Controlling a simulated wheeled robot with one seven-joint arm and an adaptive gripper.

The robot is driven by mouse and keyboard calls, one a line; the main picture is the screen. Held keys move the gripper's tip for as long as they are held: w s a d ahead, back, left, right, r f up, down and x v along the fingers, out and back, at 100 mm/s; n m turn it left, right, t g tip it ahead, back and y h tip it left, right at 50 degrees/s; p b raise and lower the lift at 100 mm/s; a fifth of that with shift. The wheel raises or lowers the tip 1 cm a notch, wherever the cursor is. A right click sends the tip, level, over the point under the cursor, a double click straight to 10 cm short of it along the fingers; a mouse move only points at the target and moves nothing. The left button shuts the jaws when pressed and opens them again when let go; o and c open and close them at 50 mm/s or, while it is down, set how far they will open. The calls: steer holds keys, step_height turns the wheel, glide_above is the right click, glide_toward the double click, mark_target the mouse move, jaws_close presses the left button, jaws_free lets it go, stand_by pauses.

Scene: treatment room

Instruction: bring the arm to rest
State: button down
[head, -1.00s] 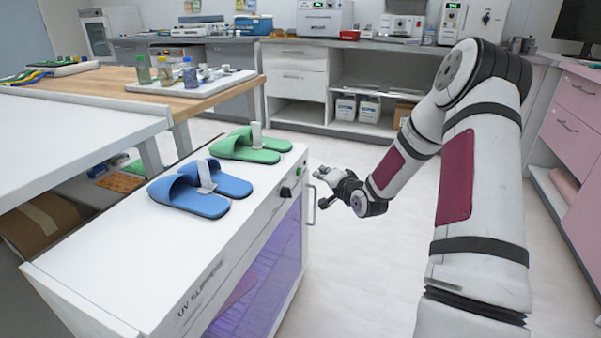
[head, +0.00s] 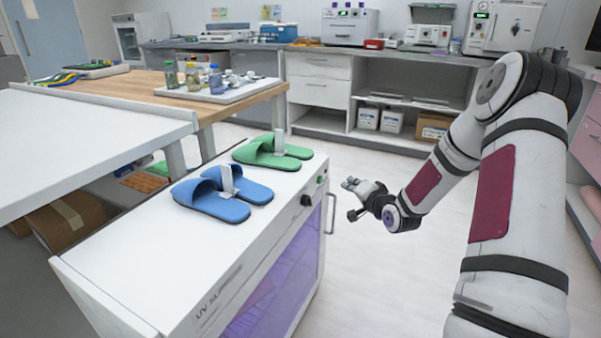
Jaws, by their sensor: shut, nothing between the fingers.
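My gripper (head: 352,198) is at the end of my bent arm in the middle of the head view. It hangs in free air over the floor, to the right of the white UV slipper cabinet (head: 135,262). It points left toward the cabinet's door handle (head: 331,213) and looks apart from it. The fingers are small in the picture; they are closed with nothing between them. My upper arm fills the right side of the view.
Blue slippers (head: 222,192) and green slippers (head: 272,151) sit on the cabinet top, each pair with a white upright piece. A wooden table (head: 140,82) with a tray stands behind. Grey counters (head: 320,86) line the back wall. Pale floor (head: 375,275) is clear around the gripper.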

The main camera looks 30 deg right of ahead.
steer(key=s+a+r+n+g+h, duration=0.1)
steer(key=s+a+r+n+g, duration=0.75)
steer(key=s+a, duration=0.6)
steer(key=s+a+r+n+g+y, duration=0.1)
steer(key=s+a+r+g, duration=0.3)
steer(key=s, duration=0.7)
steer(key=s+a+r+n+y, duration=0.1)
steer(key=s+a+n, duration=0.1)
steer(key=s+a, duration=0.65)
steer(key=s+a+r+n+g+y, duration=0.1)
steer(key=s+a+r+g, duration=0.15)
steer(key=s, duration=1.15)
step_height(320, 180, up, 34)
steer(key=t+p, duration=0.3)
steer(key=p, duration=2.9)
steer(key=shift+w+d+r+t, duration=0.2)
steer(key=shift+w+d+t, duration=0.15)
steer(key=shift+t, duration=0.05)
